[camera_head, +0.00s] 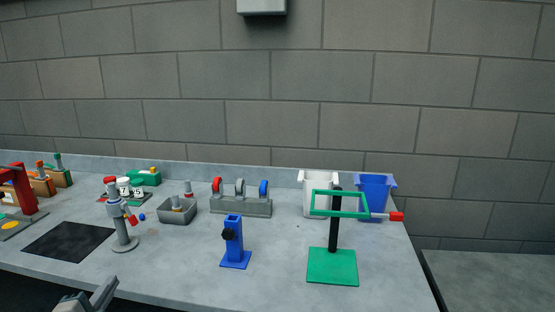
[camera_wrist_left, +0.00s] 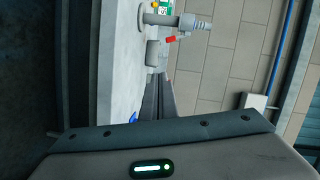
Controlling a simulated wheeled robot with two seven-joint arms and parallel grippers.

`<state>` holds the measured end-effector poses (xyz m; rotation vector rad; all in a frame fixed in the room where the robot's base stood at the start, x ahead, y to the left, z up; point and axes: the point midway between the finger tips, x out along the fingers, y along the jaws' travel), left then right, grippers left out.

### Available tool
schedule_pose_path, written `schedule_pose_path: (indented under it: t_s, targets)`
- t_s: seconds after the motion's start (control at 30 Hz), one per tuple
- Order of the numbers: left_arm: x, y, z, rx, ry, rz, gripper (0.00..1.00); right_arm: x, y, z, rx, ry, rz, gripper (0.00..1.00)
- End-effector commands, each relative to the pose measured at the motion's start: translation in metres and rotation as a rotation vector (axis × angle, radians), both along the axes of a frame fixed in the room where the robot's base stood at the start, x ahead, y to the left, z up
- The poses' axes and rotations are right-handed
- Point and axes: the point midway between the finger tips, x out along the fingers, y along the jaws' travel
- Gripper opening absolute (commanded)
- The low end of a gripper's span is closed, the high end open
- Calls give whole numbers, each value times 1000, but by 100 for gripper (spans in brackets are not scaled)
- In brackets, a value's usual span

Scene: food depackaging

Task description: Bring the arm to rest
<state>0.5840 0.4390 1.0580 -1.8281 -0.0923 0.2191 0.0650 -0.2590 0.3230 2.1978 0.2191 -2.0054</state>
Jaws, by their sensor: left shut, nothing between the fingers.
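My left gripper (camera_head: 103,291) shows at the bottom left of the head view, in front of the bench's front edge and below the dark mat. Its fingers are shut with nothing between them. In the left wrist view the same gripper (camera_wrist_left: 158,92) points along the grey bench (camera_wrist_left: 122,70), beside a grey post-like fixture (camera_wrist_left: 180,21). My right gripper is in neither view.
On the bench (camera_head: 190,279) stand a grey post (camera_head: 123,232), a blue stand (camera_head: 235,246) and a green-based stand (camera_head: 333,268). A white bin (camera_head: 318,184) and a blue bin (camera_head: 374,200) stand behind. A black mat (camera_head: 69,241) lies left. The front middle is clear.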

Motion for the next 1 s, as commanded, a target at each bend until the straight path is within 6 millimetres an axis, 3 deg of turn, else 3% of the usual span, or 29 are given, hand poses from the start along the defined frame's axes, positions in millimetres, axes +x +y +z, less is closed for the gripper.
schedule_pose_path:
  t_s: [0.27, 0.47, 0.57, 0.77, 1.0]
  targets:
    - [6, 16, -52, -51, 70, 38, 0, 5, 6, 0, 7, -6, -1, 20]
    - [7, 32, -115, -113, 151, 82, 0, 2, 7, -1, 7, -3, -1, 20]
    - [2, 41, -161, -157, 209, 113, 0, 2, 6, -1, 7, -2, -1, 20]
    - [-25, 54, -282, -281, 359, 192, 0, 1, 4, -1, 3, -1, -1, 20]
    - [-88, 46, -421, -429, 532, 288, 0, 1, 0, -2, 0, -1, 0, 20]
